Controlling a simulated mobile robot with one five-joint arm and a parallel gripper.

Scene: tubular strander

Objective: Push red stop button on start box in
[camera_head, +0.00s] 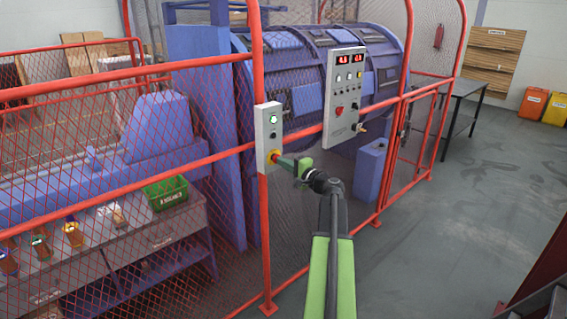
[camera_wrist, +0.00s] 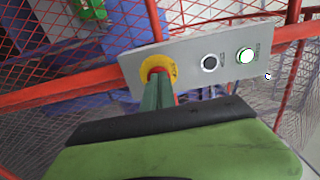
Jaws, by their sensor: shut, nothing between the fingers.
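The start box (camera_head: 268,134) is a narrow grey box on a red fence post in the head view. It also shows in the wrist view (camera_wrist: 195,62), lying across the picture. I cannot tell whether the button is pressed in.
Red mesh fencing (camera_head: 330,120) stands around the blue strander (camera_head: 300,85). A larger control panel (camera_head: 343,98) with red displays hangs to the right of the start box. A green crate (camera_head: 166,192) stands behind the mesh. Grey floor (camera_head: 440,240) is open to the right.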

